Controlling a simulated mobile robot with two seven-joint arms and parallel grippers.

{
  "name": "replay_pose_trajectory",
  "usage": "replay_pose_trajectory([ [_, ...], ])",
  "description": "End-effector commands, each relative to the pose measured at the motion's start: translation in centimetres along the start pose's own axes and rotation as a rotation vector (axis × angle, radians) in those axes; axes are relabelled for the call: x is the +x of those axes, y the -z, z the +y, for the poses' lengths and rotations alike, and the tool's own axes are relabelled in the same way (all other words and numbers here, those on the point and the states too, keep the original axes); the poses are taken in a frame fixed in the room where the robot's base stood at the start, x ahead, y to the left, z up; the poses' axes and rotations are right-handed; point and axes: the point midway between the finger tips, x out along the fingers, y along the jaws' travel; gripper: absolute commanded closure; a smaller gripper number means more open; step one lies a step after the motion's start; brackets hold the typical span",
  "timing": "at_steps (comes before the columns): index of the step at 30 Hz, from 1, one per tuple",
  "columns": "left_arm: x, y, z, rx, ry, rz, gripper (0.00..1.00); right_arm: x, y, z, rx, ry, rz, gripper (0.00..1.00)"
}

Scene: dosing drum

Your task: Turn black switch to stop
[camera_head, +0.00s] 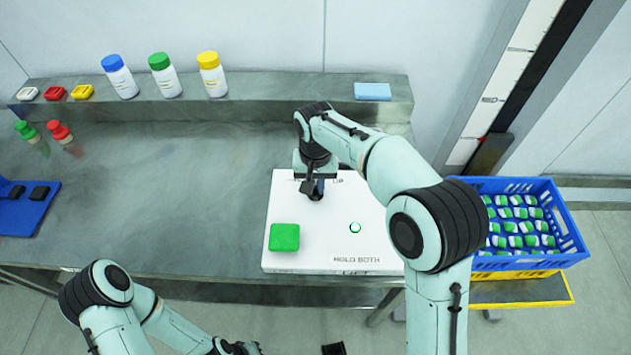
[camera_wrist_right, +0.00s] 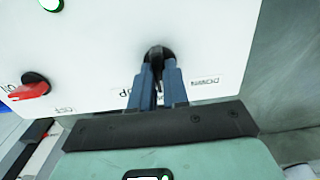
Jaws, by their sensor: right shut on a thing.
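A black rotary switch (camera_wrist_right: 158,54) sits on the white panel (camera_head: 320,225). My right gripper (camera_wrist_right: 160,78) is shut on the switch's knob, one blue finger on each side. In the head view the right gripper (camera_head: 314,186) is at the panel's far part and the switch is mostly hidden by it. Printed labels flank the switch in the wrist view; one seems to read DOWN, the other ends like UP or STOP, partly hidden. The knob's exact pointing is hard to tell. My left arm is low at the bottom edge, its gripper (camera_head: 238,347) barely visible.
A red switch (camera_wrist_right: 32,87) is beside the black one. The panel carries a green square button (camera_head: 284,237) and a small round button (camera_head: 355,227). Bottles and small boxes stand on the back shelf. A blue crate (camera_head: 567,238) is at right. The left worktop is largely clear.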

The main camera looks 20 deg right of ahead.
Motion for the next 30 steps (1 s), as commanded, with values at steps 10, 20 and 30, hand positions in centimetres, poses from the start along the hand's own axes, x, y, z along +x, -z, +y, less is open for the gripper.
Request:
replay_pose_trajectory([
  [10,-0.1,0.0,0.0,0.0,0.0,0.0,1.0,-0.1,0.1,0.0,0.016,0.001,0.002,1.0],
  [20,-0.1,0.0,0.0,0.0,0.0,0.0,1.0,-0.1,0.0,0.0,0.015,0.001,0.002,0.6],
  [30,-0.3,0.1,0.1,0.001,-0.001,0.002,1.0,-1.4,0.1,0.0,0.014,0.002,0.003,0.6],
])
